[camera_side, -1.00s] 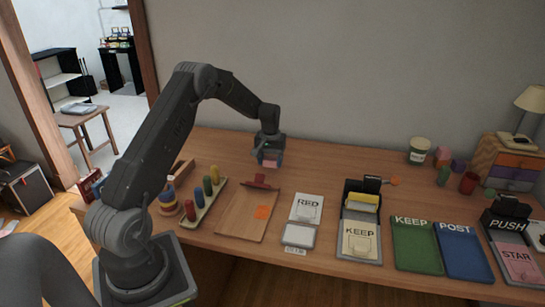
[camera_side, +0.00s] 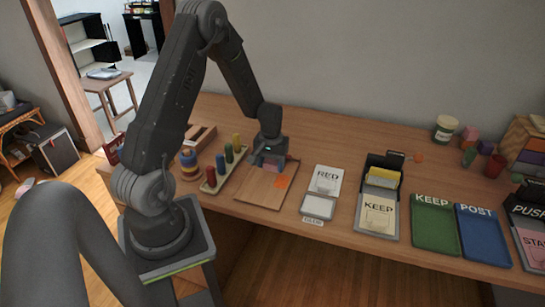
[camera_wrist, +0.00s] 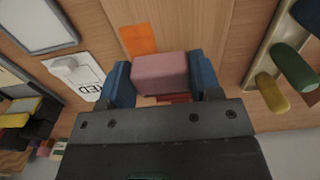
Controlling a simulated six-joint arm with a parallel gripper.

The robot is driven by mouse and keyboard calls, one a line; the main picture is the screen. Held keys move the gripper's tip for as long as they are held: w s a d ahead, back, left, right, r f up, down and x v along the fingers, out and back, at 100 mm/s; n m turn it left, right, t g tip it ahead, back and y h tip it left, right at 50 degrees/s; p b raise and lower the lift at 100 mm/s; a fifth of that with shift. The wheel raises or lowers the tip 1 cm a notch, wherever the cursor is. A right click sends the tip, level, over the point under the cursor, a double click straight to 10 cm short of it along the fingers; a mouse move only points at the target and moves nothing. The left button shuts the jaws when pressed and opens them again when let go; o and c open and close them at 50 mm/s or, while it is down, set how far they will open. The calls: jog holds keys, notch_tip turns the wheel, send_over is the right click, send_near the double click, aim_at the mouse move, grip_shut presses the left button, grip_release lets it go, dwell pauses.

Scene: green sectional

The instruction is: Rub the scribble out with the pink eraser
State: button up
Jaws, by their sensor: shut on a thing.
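The pink eraser (camera_wrist: 160,72) is a pink block held between the two blue fingers of my gripper (camera_wrist: 161,84) in the wrist view. In the side view my gripper (camera_side: 268,165) is low over the upper part of the brown clipboard (camera_side: 258,193). An orange square (camera_side: 283,182) lies on the clipboard, just right of and nearer than the gripper; it also shows in the wrist view (camera_wrist: 138,40), beside the eraser. No scribble lines can be made out. I cannot tell whether the eraser touches the board. The clipboard's red clip (camera_wrist: 174,98) is partly hidden by the gripper.
A rack of coloured pegs (camera_side: 224,165) stands close on the left.

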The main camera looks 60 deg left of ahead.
aim_at(275, 178)
jog(key=shift+f, duration=1.95)
jog(key=shift+w+d+f, duration=0.2)
jog(key=shift+f, duration=0.25)
jog(key=shift+w+d+f, duration=0.15)
jog(key=shift+w+f, duration=0.05)
jog(key=shift+f, duration=0.25)
jog(key=shift+c, duration=0.3)
jog(key=shift+w+d+f, duration=0.1)
jog(key=shift+w+d, duration=1.5)
jog(key=shift+w+a, duration=0.1)
jog(key=shift+w, duration=0.45)
jog(key=shift+a, duration=0.25)
jog(key=shift+s+a, duration=2.15)
jog(key=shift+s, duration=0.05)
jog(key=shift+w+a, duration=0.25)
jog(key=shift+w, duration=0.45)
jog(key=shift+w+d, duration=2.1)
jog(key=shift+d, duration=0.1)
notch_tip(275, 178, up, 8)
jog(key=shift+s+a, duration=0.15)
jog(key=shift+s, duration=0.05)
